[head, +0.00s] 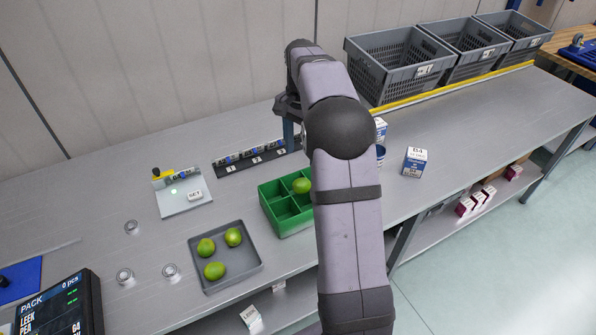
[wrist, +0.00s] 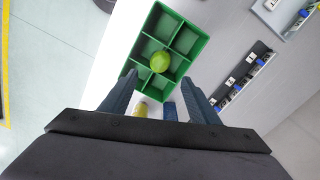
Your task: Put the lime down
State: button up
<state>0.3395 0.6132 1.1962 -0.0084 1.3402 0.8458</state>
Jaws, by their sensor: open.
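A lime (head: 301,185) sits in the green divided box (head: 291,229). In the wrist view the lime (wrist: 160,62) lies in a compartment in the middle row of the box (wrist: 187,20). My gripper (wrist: 160,101) is open, its two blue fingers apart and nothing held between them. In the head view my gripper (head: 294,140) is at the back of the box, partly hidden by my arm. The lime is clear of both fingers. Three more limes (head: 214,270) lie in the grey tray (head: 247,277) left of the box.
A dark numbered strip (head: 228,170) lies behind the box. A scale (head: 182,195) and several clear round pieces (head: 171,271) are to the left. A white and blue carton (head: 414,162) stands right of my arm. Grey crates (head: 398,65) are at the back right. A yellowish object (wrist: 140,110) shows below the box.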

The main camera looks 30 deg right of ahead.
jog(key=s+a+f+n, duration=0.4)
jog(key=s+a+n, duration=0.2)
jog(key=s, duration=0.6)
jog(key=s+a+f+n, duration=0.5)
jog(key=s+a+n, duration=0.2)
jog(key=s+a, duration=0.4)
jog(key=shift+s+n, duration=0.3)
jog(key=shift+s, duration=0.75)
jog(key=shift+f, duration=0.1)
